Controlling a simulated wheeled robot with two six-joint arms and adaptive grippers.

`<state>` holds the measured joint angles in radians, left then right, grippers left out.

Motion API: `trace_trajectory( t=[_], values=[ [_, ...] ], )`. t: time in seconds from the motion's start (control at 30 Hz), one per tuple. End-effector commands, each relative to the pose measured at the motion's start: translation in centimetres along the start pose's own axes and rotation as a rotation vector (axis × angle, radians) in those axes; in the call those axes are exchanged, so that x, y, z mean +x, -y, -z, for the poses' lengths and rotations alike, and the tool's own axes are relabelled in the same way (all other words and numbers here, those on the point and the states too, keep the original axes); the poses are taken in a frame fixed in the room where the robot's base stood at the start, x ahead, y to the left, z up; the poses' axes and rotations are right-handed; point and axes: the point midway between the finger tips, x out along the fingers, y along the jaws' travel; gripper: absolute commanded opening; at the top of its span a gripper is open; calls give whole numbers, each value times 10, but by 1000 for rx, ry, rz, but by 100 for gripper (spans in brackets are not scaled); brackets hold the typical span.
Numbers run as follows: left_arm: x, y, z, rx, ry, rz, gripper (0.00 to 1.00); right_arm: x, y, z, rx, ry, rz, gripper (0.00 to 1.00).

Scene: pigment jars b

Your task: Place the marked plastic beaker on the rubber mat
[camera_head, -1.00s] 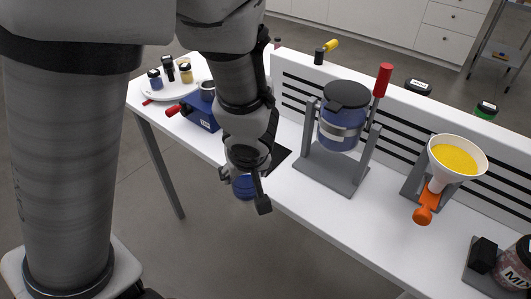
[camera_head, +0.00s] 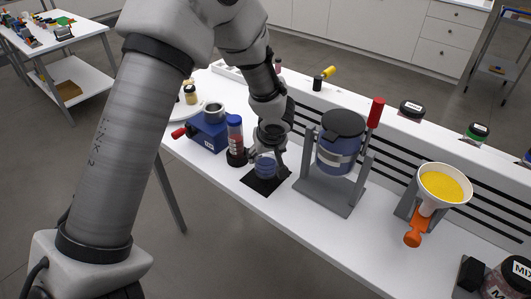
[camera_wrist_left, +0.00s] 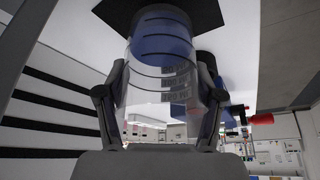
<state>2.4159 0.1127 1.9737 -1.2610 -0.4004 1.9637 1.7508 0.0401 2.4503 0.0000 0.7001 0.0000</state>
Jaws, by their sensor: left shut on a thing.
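The marked plastic beaker (camera_head: 265,168) is clear with blue contents. In the left wrist view the beaker (camera_wrist_left: 165,65) shows dark rings and printed marks. My left gripper (camera_head: 268,158) is shut on its sides; both fingers (camera_wrist_left: 163,85) show around it in the wrist view. The black rubber mat (camera_head: 259,187) lies on the white table, and the beaker is upright over it. The mat also shows at the top of the wrist view (camera_wrist_left: 205,14), behind the beaker's base. Whether the base touches the mat I cannot tell. My right gripper is not in view.
A tube in a dark stand (camera_head: 236,138) is close left of the mat, with a blue device (camera_head: 209,135) beyond. A grey stand (camera_head: 335,192) with a blue jar (camera_head: 341,140) is close right. A funnel of yellow powder (camera_head: 444,186) stands farther right.

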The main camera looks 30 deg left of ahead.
Motion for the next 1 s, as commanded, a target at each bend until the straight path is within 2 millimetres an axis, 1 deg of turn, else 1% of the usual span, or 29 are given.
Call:
trace_trajectory(
  t=[0.03, 0.1, 0.33, 0.53, 0.57, 0.6, 0.63, 0.9, 1.0],
  values=[
    [9, 0, -5, 3, 2, 2, 26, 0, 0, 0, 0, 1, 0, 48],
    [16, 0, -7, 1, 1, 1, 26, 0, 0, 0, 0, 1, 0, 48],
    [17, 0, -8, -1, -1, -1, 26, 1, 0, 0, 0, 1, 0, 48],
    [21, 0, -10, -1, -1, -2, 26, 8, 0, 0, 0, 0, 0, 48],
    [20, 0, -9, -1, -1, -1, 74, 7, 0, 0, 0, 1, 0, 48],
    [19, 0, -9, -1, -1, -1, 88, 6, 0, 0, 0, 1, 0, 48],
    [19, 0, -9, -1, -1, -1, 92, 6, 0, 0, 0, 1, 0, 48],
    [19, 0, -9, -1, 0, -1, 92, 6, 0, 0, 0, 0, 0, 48],
    [15, 0, -8, 0, 0, -1, 92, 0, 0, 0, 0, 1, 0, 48]
  ],
)
